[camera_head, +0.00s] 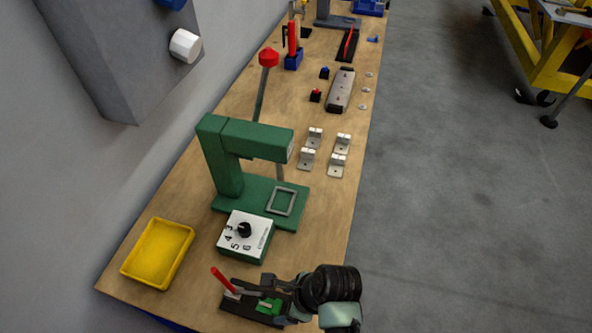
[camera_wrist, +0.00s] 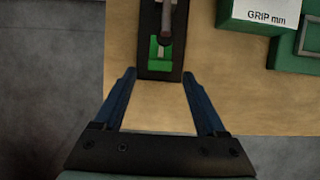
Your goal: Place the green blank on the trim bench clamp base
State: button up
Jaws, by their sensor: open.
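The green blank (camera_wrist: 154,50) lies on the black clamp base (camera_wrist: 162,74), partly under the clamp's dark arm and spindle. In the head view, the green blank (camera_head: 268,306) shows on the base beside the red clamp handle (camera_head: 222,280), partly covered by my arm. My gripper (camera_wrist: 159,76) is open and empty. Its two fingertips are apart on either side of the base's near end, and the blank is beyond them. Whether the blank touches a stop on the base is hidden.
A green press (camera_head: 245,165) with a white dial box (camera_head: 247,232) stands behind the clamp. A yellow tray (camera_head: 158,253) is at the left. Several metal brackets (camera_head: 325,150) stand farther along the bench. Bare wood lies between my fingers.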

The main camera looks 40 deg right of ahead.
jog(key=v, duration=0.8)
jog(key=shift+r, duration=0.15)
jog(key=w+r+n+t+h, duration=0.2)
jog(key=w+r+n+t, duration=0.4)
jog(key=w+r, duration=0.6)
jog(key=w+r+n+t+h, duration=0.35)
jog(key=w+r+n, duration=0.4)
jog(key=r, duration=0.85)
jog(key=s+a+r+n+t+y, duration=0.1)
jog(key=a+r+n+t, duration=0.3)
jog(key=r, duration=0.8)
jog(key=a+r+n+t, duration=0.5)
jog(key=r, duration=0.7)
jog(key=s+a+r+n+t+y, duration=0.1)
jog(key=s+a+r+n+t, duration=0.1)
jog(key=r, duration=0.4)
jog(key=s+a+r+n+t, duration=0.2)
jog(key=s+r+n+t, duration=0.1)
jog(key=s+r, duration=0.3)
jog(key=shift+s+a+r+n+y, duration=0.2)
jog(key=shift+s+a+n+y, duration=0.2)
jog(key=shift+s, duration=0.35)
